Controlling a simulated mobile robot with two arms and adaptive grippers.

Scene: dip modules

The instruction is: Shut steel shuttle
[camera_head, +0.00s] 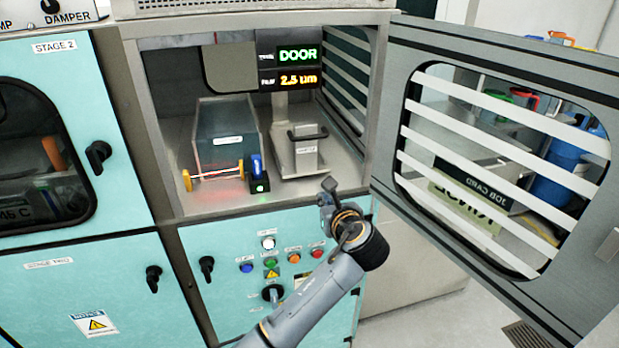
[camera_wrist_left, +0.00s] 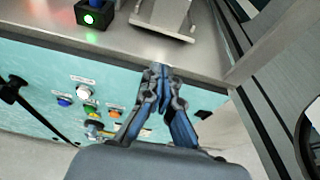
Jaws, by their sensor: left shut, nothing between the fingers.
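A steel-coloured carriage with a dark bar handle (camera_head: 297,158) stands in the open chamber; it may be the shuttle, though I cannot read its label. Its front edge also shows at the top of the left wrist view (camera_wrist_left: 163,14). The grey door with a slatted window (camera_head: 412,95) stands wide open at the right of the chamber. My left gripper (camera_head: 327,188) is shut and empty, in front of the chamber's lower sill, below and right of the carriage and apart from it. Its closed fingertips show in the left wrist view (camera_wrist_left: 160,72). My right gripper is not in view.
A translucent box (camera_head: 228,132) with a red-lit rod at its front stands left of the carriage. A small black block with a blue knob and green light (camera_head: 258,184) sits between them. Coloured buttons (camera_head: 270,263) are on the teal panel below. A display reads DOOR (camera_head: 297,54).

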